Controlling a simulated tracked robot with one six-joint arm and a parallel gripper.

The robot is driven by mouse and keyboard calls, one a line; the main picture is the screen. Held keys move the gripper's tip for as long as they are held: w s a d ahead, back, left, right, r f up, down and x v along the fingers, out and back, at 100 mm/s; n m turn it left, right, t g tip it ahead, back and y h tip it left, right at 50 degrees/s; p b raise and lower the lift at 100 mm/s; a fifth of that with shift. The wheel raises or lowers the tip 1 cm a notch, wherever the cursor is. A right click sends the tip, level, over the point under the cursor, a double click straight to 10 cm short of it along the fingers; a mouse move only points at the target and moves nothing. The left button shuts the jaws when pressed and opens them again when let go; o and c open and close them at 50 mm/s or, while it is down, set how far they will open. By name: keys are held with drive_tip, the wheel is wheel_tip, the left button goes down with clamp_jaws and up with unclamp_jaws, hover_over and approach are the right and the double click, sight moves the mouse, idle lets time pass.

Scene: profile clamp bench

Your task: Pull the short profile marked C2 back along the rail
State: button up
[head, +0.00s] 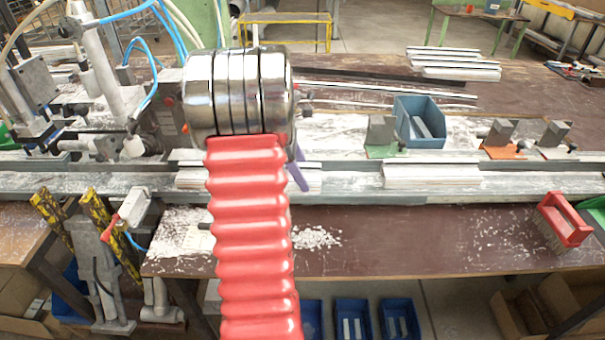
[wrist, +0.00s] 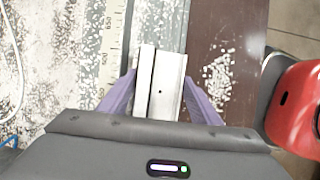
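Another short profile (head: 430,176) sits further right on the rail. I cannot read a C2 mark on either.
A blue bin (head: 419,122) and several small clamp blocks (head: 499,136) stand behind the rail. A red-handled brush (head: 564,220) lies front right. White chips (head: 315,238) are scattered on the brown bench. Pneumatic machinery (head: 110,95) fills the left. The rail between the two short profiles is clear.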

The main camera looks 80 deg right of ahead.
drive_tip(key=o, duration=0.4)
drive_tip(key=v, duration=1.3)
drive_tip(key=shift+w+r, duration=0.15)
drive_tip(key=shift+r, duration=0.2)
idle(0.4)
